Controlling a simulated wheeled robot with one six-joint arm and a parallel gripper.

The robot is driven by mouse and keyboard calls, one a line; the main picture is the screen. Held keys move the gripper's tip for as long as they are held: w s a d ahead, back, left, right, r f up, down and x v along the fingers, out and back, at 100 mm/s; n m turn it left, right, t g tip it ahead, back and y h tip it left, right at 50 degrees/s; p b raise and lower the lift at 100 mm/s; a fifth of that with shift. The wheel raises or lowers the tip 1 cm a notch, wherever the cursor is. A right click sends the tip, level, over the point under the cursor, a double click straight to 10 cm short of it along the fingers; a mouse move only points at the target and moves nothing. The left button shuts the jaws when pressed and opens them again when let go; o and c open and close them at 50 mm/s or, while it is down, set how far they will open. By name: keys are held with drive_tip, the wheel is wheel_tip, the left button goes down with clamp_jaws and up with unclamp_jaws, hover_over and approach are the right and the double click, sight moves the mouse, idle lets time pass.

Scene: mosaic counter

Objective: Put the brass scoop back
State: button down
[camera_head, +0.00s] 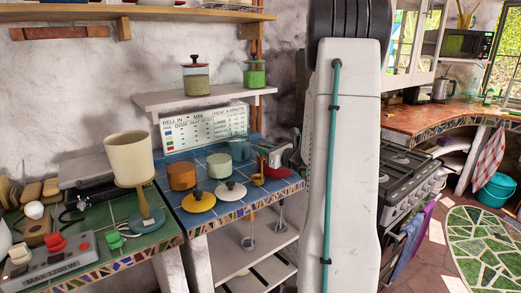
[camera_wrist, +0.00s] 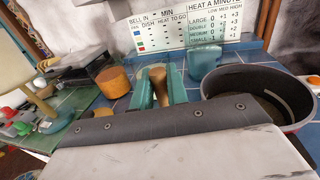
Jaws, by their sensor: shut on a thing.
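In the wrist view my gripper (camera_wrist: 161,92) has its two teal fingers closed on a tan, brass-coloured piece (camera_wrist: 158,76), which looks like the handle of the brass scoop. The rest of the scoop is hidden behind the dark wrist edge. The fingers are over the blue-tiled counter, between an orange canister (camera_wrist: 113,82) and a dark pot. In the head view the orange canister (camera_head: 182,177) stands on the blue counter (camera_head: 205,214).
A dark pot (camera_wrist: 297,88) with brown contents stands close on the right in the wrist view. A teal cup (camera_wrist: 206,62) stands behind. Yellow (camera_head: 198,202) and white (camera_head: 230,192) lids lie near the counter's front. A shelf (camera_head: 205,98) holds two jars.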

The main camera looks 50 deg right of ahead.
drive_tip(key=shift+f, duration=0.2)
drive_tip(key=c, duration=1.4)
unclamp_jaws()
drive_tip(key=shift+a+r, duration=0.1)
drive_tip(key=shift+r, duration=0.05)
